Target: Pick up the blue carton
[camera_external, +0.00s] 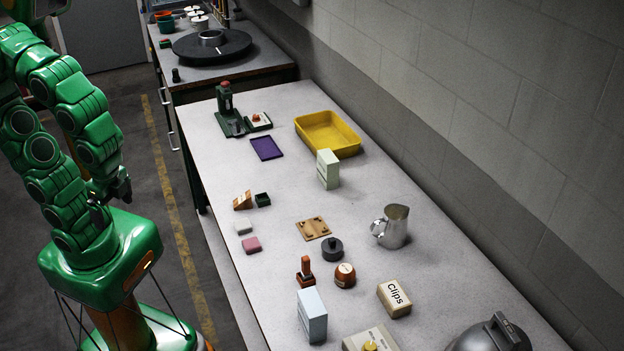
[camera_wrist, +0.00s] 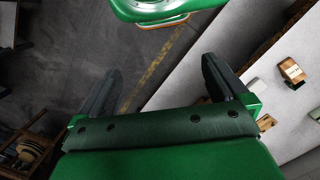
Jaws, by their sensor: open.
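The blue carton (camera_external: 312,316) is a pale blue upright box near the front edge of the table, at the bottom of the external view. I cannot make it out in the wrist view. My gripper (camera_external: 111,199) is off the table's left side, above my green base and well away from the carton. In the wrist view my gripper (camera_wrist: 163,78) has its two dark fingers spread wide, with nothing between them but floor far below.
A pale green carton (camera_external: 328,170) stands farther back. Around the blue carton are an orange-brown stamp (camera_external: 305,272), a round brown pot (camera_external: 345,275), a Clips box (camera_external: 394,298) and a beige box with a yellow knob (camera_external: 370,338). A metal pitcher (camera_external: 392,227) stands near the wall.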

